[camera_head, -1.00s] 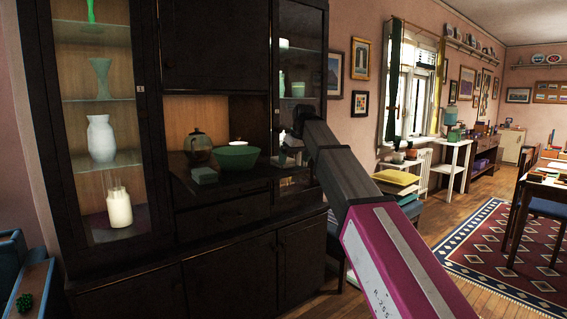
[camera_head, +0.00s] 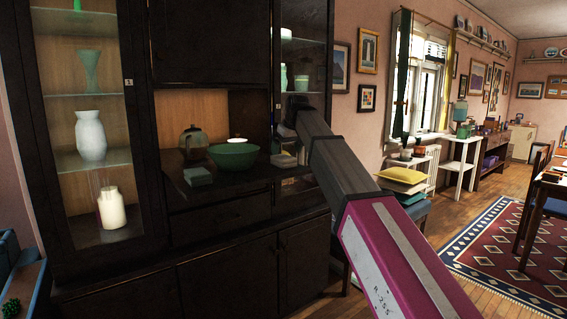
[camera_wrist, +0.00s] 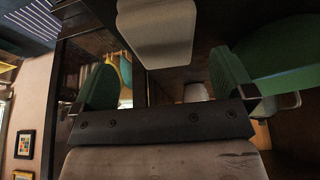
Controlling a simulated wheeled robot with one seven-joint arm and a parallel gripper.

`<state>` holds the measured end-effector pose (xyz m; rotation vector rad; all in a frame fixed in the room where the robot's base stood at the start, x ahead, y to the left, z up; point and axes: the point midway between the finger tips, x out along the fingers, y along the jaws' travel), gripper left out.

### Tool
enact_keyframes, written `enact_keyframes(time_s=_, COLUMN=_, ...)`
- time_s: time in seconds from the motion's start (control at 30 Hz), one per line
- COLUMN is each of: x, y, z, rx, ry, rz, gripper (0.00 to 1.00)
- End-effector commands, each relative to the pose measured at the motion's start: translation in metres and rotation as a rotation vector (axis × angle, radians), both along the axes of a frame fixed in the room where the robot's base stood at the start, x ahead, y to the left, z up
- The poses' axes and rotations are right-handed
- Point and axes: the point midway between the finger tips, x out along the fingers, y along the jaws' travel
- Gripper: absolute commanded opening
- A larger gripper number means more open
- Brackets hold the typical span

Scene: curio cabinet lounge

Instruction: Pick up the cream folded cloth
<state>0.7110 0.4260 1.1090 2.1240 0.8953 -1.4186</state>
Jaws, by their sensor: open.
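The cream folded cloth (camera_wrist: 155,32) looks like the pale, rounded slab at the top middle of the wrist view. In the head view it appears to be the small pale stack (camera_head: 284,160) on the cabinet counter, right of the green bowl, partly hidden by my arm. My gripper (camera_wrist: 163,75) is open, with its two green-padded fingers wide apart and nothing between them. The cloth lies ahead of the fingertips, apart from them. In the head view my gripper's fingers are hard to make out in the dark cabinet.
The green bowl (camera_head: 234,156) stands close by and shows beside one finger in the wrist view (camera_wrist: 285,60). A glass teapot (camera_head: 192,140), a white-topped item (camera_head: 238,140) and a grey-green box (camera_head: 198,176) share the counter. The cabinet's glass door (camera_head: 302,65) stands beside my arm.

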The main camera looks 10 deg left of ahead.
Motion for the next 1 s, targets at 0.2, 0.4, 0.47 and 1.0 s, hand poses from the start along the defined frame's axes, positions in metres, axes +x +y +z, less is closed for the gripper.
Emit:
enact_keyframes(time_s=0.2, x=0.005, y=0.009, z=-0.021, rx=-0.001, ry=0.002, rz=0.000, gripper=1.00)
enact_keyframes(time_s=0.4, x=0.012, y=0.016, z=-0.044, rx=0.000, ry=0.001, rz=-0.001, gripper=1.00)
enact_keyframes(time_s=0.47, x=0.013, y=0.017, z=-0.045, rx=0.000, ry=0.001, rz=-0.001, gripper=1.00)
enact_keyframes(time_s=1.0, x=0.013, y=0.017, z=-0.048, rx=0.000, ry=0.000, rz=0.000, gripper=1.00)
